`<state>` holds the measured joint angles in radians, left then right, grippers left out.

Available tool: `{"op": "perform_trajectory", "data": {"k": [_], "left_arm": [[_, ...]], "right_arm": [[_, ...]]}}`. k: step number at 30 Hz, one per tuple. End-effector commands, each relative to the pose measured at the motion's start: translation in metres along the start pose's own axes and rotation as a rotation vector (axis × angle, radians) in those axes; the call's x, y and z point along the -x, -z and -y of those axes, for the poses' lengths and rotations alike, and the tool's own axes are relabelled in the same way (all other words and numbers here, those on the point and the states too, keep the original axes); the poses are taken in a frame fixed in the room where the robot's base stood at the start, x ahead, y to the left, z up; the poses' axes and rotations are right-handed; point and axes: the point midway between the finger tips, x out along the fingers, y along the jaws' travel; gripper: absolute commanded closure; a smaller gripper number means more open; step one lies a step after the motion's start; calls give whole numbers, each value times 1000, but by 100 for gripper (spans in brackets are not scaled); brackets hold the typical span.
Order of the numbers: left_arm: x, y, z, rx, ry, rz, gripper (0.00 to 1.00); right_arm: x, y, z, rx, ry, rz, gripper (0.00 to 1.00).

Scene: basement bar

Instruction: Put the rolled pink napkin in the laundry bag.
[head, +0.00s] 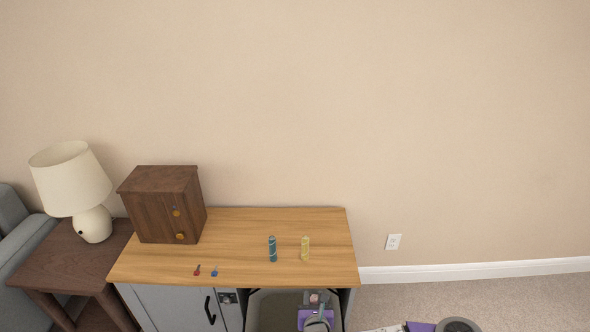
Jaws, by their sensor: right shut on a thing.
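My right gripper (314,298), purple and grey, is at the bottom of the head view, in front of the wooden counter. It is shut on a small pink thing, the rolled pink napkin (314,298), mostly hidden between the fingers. A grey open-topped container (268,312), which looks like the laundry bag, is below the counter's front edge. The gripper is over or inside its opening; I cannot tell how deep. The container's lower part is cut off by the frame. My left gripper is not in view.
On the counter (235,232) stand a teal roll (272,248), a yellow roll (305,248) and a dark wooden box (162,205). Small red (197,270) and blue (214,271) things lie near its front edge. A lamp (70,180) stands on a side table (75,262).

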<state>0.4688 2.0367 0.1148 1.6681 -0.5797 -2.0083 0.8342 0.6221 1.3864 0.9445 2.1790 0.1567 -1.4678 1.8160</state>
Motion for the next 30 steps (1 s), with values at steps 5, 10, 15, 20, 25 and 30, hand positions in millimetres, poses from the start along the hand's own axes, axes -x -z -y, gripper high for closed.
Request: {"op": "perform_trajectory", "data": {"k": [5,10,15,20,25,30], "left_arm": [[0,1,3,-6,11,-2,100],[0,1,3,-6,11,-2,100],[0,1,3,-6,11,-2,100],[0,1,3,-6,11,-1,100],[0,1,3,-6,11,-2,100],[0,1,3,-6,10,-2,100]], "right_arm": [[-8,6,0,-1,0,1,97],[-9,6,0,0,0,1,97],[-9,6,0,-1,0,1,53],[-8,6,0,-1,0,1,38],[-8,6,0,-1,0,1,34],[-8,6,0,0,0,1,8]]}}
